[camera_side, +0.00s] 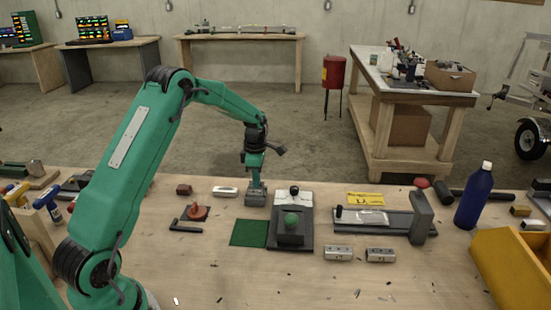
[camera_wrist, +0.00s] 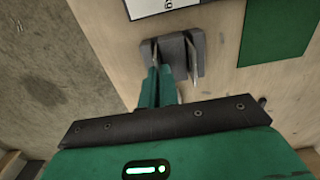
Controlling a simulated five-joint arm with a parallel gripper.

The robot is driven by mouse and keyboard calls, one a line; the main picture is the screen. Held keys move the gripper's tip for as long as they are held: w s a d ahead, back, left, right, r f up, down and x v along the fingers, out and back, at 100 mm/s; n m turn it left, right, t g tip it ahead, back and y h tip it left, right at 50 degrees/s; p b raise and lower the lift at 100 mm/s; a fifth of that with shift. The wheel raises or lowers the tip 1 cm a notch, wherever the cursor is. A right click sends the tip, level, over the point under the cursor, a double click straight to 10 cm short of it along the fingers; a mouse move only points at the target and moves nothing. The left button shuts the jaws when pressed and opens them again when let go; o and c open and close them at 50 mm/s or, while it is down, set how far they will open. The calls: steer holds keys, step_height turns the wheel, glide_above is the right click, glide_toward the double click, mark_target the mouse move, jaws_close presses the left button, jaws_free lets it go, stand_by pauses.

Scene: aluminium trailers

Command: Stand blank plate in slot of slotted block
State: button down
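The grey slotted block (camera_side: 256,198) stands on the bench left of the black fixture, and it shows in the wrist view (camera_wrist: 202,52) at top centre. My gripper (camera_side: 255,182) points down right over the block. In the wrist view its two thin silver fingertips (camera_wrist: 174,60) are apart, one on each side of the block's middle. I cannot make out a blank plate between them. The fingers and the block's dark face hide the slot, so I cannot tell whether a plate stands in it.
A green mat (camera_side: 249,233) lies in front of the block. The black fixture (camera_side: 305,243) with a green knob stands close on the right.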

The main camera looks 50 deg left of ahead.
steer(key=shift+r, duration=0.15)
step_height(320, 180, up, 4)
steer(key=shift+f, duration=0.25)
steer(key=s+d+r, duration=0.1)
steer(key=d+r, duration=0.6)
steer(key=d, duration=0.4)
steer(key=shift+s+d, duration=0.3)
steer(key=shift+s, duration=0.05)
steer(key=shift+r, duration=0.1)
steer(key=s+d+r+m, duration=0.2)
steer(key=s+d+m, duration=0.2)
steer(key=m, duration=0.9)
steer(key=s+d+r+m, duration=0.2)
steer(key=s+d+m, duration=0.2)
steer(key=m, duration=1)
steer(key=shift+s+d+r, duration=0.2)
steer(key=shift+s+d, duration=0.05)
steer(key=shift+d, duration=0.4)
